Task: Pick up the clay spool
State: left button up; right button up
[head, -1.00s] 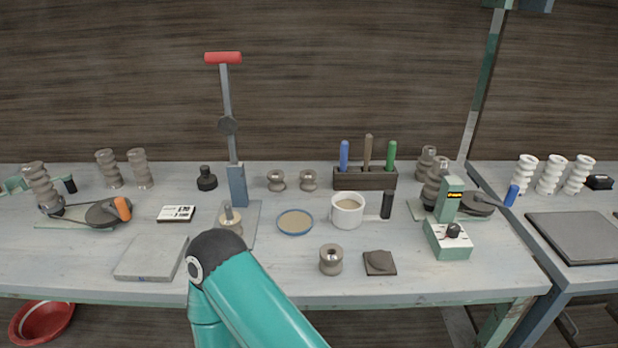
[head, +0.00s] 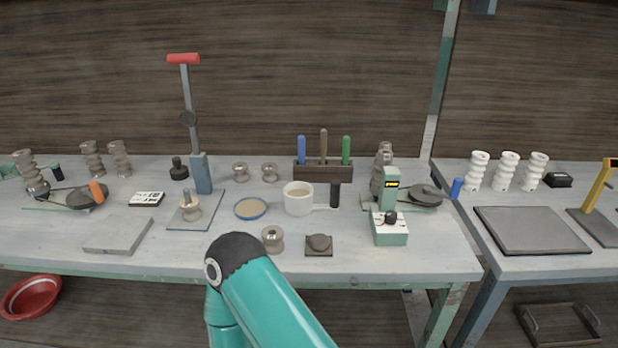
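Several small grey-brown spool shapes are on the grey bench. One spool (head: 272,240) stands alone near the front edge, just beyond my teal arm link. Two more, a left back spool (head: 240,172) and a right back spool (head: 269,172), stand side by side further back. Another spool-like piece (head: 190,209) sits on the base of the lever press, with a rod at its top. I cannot tell from the frames which one the task means. Neither gripper is in view; only a teal link of mine shows at bottom centre.
The lever press (head: 202,172) has a red handle. Around the front spool are a blue-rimmed dish (head: 250,208), a white mug (head: 298,199) and a dark square plate with a round lump (head: 319,245). A green device (head: 389,228) stands right. Front bench space between plate and device is clear.

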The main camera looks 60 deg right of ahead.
aim_at(269, 169)
jog(key=z, duration=0.05)
jog(key=k, duration=1.35)
jog(key=z, duration=0.85)
jog(key=i, duration=1)
